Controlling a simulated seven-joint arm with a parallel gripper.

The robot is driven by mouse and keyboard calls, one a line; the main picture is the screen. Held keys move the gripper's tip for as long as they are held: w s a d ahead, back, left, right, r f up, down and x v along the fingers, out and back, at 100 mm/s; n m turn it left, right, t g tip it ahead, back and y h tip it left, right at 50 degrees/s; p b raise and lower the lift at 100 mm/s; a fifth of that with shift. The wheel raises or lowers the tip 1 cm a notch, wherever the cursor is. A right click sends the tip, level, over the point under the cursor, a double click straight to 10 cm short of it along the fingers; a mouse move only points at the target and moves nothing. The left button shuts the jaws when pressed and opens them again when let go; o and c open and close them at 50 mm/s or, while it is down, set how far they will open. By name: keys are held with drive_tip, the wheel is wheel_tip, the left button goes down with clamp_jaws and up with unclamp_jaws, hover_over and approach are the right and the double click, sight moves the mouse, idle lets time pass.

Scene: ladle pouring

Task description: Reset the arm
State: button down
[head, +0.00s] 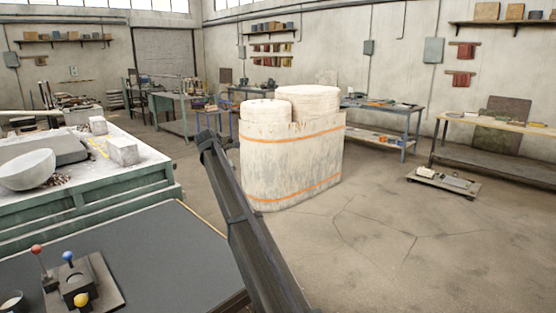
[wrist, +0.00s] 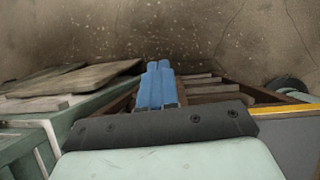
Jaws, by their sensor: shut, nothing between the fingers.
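My gripper (wrist: 157,85) shows in the wrist view, with its two blue fingers shut side by side and nothing between them. It hangs in the air over a wooden pallet-like frame (wrist: 210,88) and the bare concrete floor. The fingers appear clear of everything around them. I cannot make out the fingers in the head view. No ladle can be made out in either view.
In the head view, a dark tabletop (head: 165,255) holds a lever box (head: 78,289) with coloured knobs and a small cup (head: 11,301). A green bench (head: 150,190) with a grey bowl (head: 27,170) stands at left.

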drive_tip(key=w+d+f+m+g, duration=0.15)
drive_tip(key=d+f+m, duration=0.25)
drive_tip(key=d+f, duration=1.1)
drive_tip(key=s+d+f+m+g, duration=0.1)
drive_tip(key=s+d+f+m, duration=0.25)
drive_tip(key=s+f, duration=0.55)
drive_tip(key=s+d+f+m+g, duration=0.15)
drive_tip(key=s+d+f, duration=0.35)
drive_tip(key=f, duration=0.7)
drive_tip(key=s+d+f+m+g, duration=0.1)
drive_tip(key=s+d+f+m, duration=0.25)
drive_tip(key=s+f, duration=0.6)
drive_tip(key=s+d+f+m+g+y, duration=0.1)
drive_tip(key=s+d+f+m+g, duration=0.15)
drive_tip(key=s+f, duration=0.8)
drive_tip(key=s+d+f+m+g+y, duration=0.1)
drive_tip(key=s+d+f+m, duration=0.4)
drive_tip(key=s, duration=1)
drive_tip(key=s+f+m+g, duration=0.1)
drive_tip(key=s+f+m, duration=0.1)
drive_tip(key=s, duration=1.1)
drive_tip(key=s+f+m+g+y, duration=0.1)
drive_tip(key=s+m, duration=0.4)
drive_tip(key=s, duration=0.9)
drive_tip(key=shift+d+f+m+g, duration=0.35)
drive_tip(key=shift+d+f, duration=0.1)
drive_tip(key=shift+f, duration=0.1)
